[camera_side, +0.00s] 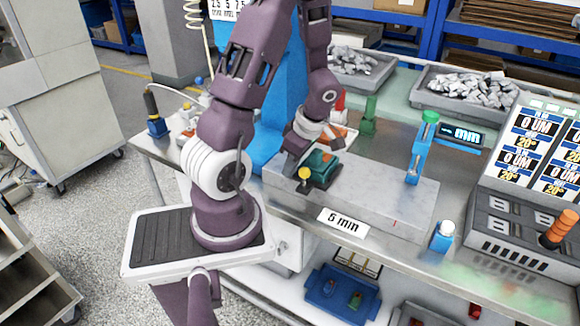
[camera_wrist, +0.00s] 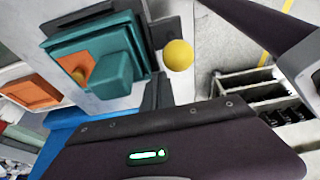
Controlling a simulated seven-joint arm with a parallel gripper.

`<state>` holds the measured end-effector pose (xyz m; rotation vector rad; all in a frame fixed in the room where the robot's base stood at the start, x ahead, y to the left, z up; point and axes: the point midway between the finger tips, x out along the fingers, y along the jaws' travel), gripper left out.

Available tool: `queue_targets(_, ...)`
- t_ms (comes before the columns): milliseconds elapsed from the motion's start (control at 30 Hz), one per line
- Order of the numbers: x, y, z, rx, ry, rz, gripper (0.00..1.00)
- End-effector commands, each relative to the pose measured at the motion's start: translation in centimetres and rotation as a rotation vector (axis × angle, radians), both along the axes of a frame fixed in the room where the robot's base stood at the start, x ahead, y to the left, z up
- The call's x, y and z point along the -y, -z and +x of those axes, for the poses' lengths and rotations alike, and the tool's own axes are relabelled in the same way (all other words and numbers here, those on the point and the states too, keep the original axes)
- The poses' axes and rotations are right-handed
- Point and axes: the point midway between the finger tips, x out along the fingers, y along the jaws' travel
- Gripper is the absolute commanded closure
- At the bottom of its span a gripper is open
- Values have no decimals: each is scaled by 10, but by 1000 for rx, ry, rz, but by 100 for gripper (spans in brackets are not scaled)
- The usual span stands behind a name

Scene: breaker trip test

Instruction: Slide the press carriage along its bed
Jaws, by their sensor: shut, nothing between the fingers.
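The press carriage (camera_side: 322,170) is a dark teal block with a yellow knob (camera_side: 305,174) on its near side. It sits at the left end of the long grey bed (camera_side: 385,196). In the wrist view the carriage (camera_wrist: 95,62) is at upper left and the yellow ball (camera_wrist: 179,55) stands at its right side. My gripper (camera_side: 292,168) is shut and empty, at the left side of the carriage, close to the knob. Its dark fingers (camera_wrist: 158,92) show beside the carriage in the wrist view. I cannot tell whether they touch it.
The bed is clear right of the carriage up to a blue post (camera_side: 415,150) with a green knob. A blue stand with a white button (camera_side: 443,236) is at the front edge. A label panel (camera_side: 535,165) stands at right. Trays of metal parts (camera_side: 460,92) are behind.

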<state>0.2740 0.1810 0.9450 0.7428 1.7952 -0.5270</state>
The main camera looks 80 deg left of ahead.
Motion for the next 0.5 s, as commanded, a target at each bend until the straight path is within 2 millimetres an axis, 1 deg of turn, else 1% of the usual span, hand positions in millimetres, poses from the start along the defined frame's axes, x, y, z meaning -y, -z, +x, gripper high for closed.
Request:
queue_targets(167,4,0,4,0,2,0,100)
queue_targets(267,13,0,13,1,5,-1,100)
queue_targets(367,26,0,26,0,8,0,100)
queue_targets(500,49,0,50,2,9,1,100)
